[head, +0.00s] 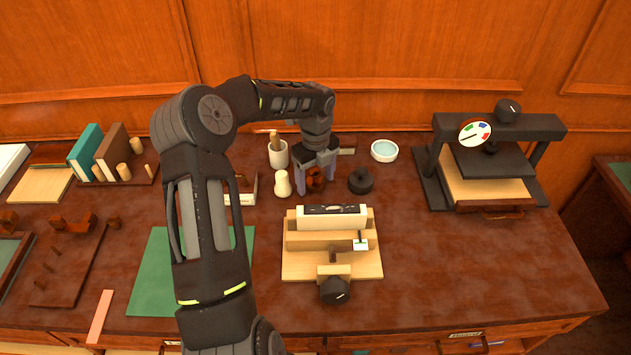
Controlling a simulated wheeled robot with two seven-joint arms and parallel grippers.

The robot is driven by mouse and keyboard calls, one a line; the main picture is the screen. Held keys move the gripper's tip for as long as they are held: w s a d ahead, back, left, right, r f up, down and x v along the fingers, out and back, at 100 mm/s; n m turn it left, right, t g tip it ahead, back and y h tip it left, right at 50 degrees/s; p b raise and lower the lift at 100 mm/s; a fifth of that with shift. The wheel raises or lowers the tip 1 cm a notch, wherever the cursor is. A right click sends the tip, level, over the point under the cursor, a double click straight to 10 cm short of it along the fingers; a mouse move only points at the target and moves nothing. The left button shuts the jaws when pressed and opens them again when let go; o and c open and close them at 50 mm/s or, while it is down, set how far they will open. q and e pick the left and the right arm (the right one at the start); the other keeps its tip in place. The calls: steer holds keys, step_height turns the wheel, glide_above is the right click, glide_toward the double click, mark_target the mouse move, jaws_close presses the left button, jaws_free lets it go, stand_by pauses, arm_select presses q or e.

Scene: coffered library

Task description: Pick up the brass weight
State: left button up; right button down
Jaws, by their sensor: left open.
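My left gripper (316,184) reaches down to the back middle of the desk with its two fingers apart. A small orange-brown, shiny object (316,178) stands between the fingers; it looks like the brass weight, though its upper part is hidden by the gripper. I cannot tell whether the fingers touch it. My right gripper is not in view.
A round black object (361,181) stands close right of the gripper, and a cream bottle-shaped piece (283,184) close left. A wooden press fixture (332,262) lies in front. A cup (278,154), a glass dish (384,150) and a black press (490,160) stand around.

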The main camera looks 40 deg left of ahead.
arm_select(q)
steer(key=shift+c, duration=0.4)
jaws_close()
stand_by(0.4)
